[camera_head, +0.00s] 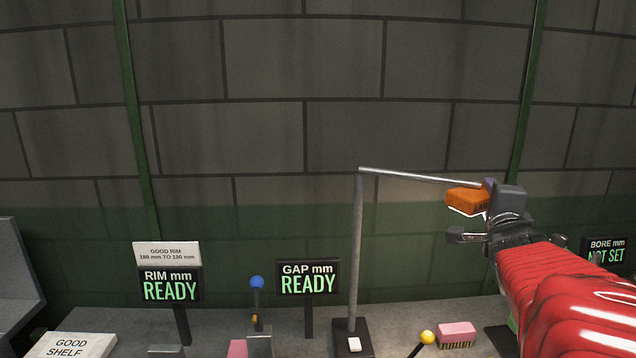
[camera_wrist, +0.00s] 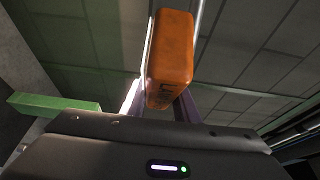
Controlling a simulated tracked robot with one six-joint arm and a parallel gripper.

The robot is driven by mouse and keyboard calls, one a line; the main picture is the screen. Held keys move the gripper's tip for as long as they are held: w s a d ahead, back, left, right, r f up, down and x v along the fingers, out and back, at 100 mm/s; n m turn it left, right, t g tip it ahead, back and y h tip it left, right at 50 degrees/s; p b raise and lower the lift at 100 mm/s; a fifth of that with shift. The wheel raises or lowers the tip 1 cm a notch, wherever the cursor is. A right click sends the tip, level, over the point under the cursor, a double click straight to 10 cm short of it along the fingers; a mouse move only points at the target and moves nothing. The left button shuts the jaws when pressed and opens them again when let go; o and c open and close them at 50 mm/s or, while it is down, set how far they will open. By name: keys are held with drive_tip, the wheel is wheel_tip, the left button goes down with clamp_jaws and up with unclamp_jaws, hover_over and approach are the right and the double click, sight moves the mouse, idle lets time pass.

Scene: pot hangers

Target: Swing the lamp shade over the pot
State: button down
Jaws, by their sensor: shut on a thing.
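The lamp shade (camera_head: 465,199) is a small orange block with a bright lit lower edge. It hangs at the right end of a thin grey lamp arm (camera_head: 415,176) on an upright pole (camera_head: 356,255). My gripper (camera_head: 488,192) comes from the right and is shut on the shade, high above the bench. In the wrist view the orange shade (camera_wrist: 172,50) stands between the purple fingers, partly hiding them. No pot can be made out; my red arm hides part of the bench at the right.
The lamp base (camera_head: 353,338) has a white button. The air left of the pole is clear.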

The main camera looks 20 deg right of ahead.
drive_tip(key=c, duration=1.4)
unclamp_jaws()
drive_tip(key=shift+f, duration=0.2)
drive_tip(key=shift+r, duration=0.15)
